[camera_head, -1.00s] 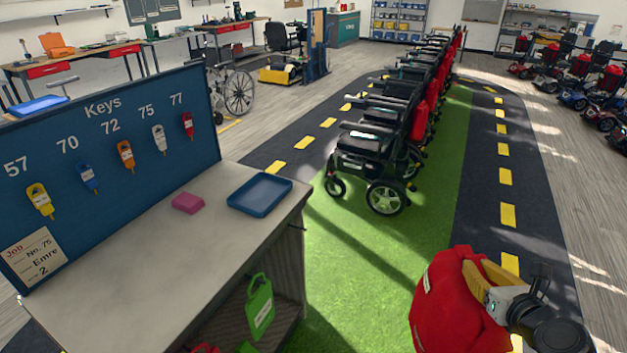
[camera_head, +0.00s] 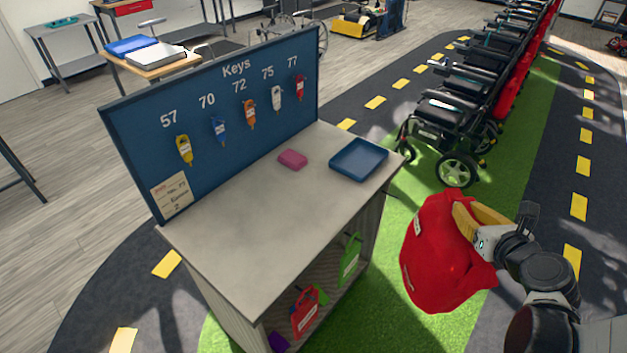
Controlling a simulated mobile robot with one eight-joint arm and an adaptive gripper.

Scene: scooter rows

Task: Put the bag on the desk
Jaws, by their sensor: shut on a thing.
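A red bag (camera_head: 441,257) hangs from my gripper (camera_head: 467,214), whose yellow fingers are shut on its top. The bag is off the floor, to the right of the desk and apart from it. The desk (camera_head: 245,238) has a grey top, with a blue key board (camera_head: 222,118) standing along its back edge. The near part of the desk top is bare. The gripper's fingertips are partly hidden by the bag.
A blue tray (camera_head: 359,158) and a pink block (camera_head: 293,159) lie on the desk's far end. Below the top, a shelf holds a red tag (camera_head: 305,312) and a green tag (camera_head: 350,258). A row of wheelchairs (camera_head: 456,127) stands behind, on green flooring.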

